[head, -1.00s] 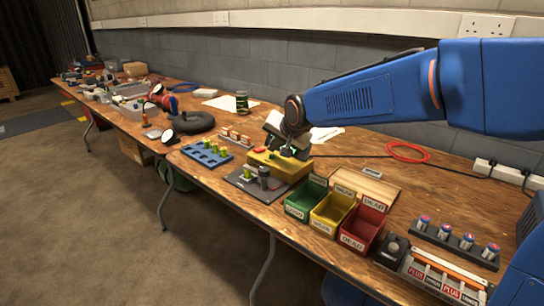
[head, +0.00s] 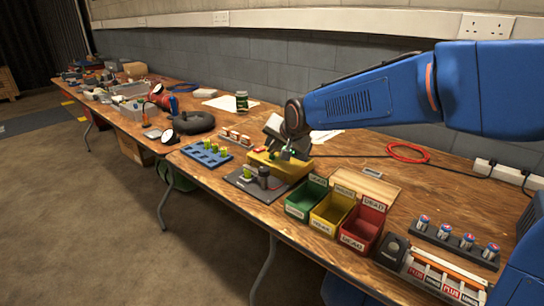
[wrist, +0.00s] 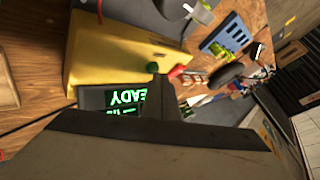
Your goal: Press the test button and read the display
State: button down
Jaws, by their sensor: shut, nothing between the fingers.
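The yellow tester box (head: 282,168) stands on the bench behind a dark plate with small upright parts. In the wrist view the tester box (wrist: 115,50) fills the upper left, with a small green spot and a red knob (wrist: 177,71) at its edge. Its dark display (wrist: 125,98) shows bright green, inverted lettering that ends in "EADY"; the rest is hidden behind my gripper (wrist: 162,75). In the head view my gripper (head: 286,156) is shut and empty, low over the tester box. I cannot tell whether it touches the button, which the fingers may hide.
Green (head: 306,196), yellow (head: 331,212) and red (head: 362,230) labelled bins stand right of the tester. A blue rack (head: 207,155) lies to its left. A black block holding several cells (head: 455,243) is at the right.

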aim_at(274, 160)
jog(key=shift+f, duration=0.2)
jog(key=shift+r, duration=0.15)
dwell(0.5)
jog(key=shift+r, duration=0.7)
jog(key=shift+r, duration=0.1)
jog(key=shift+r, duration=2.4)
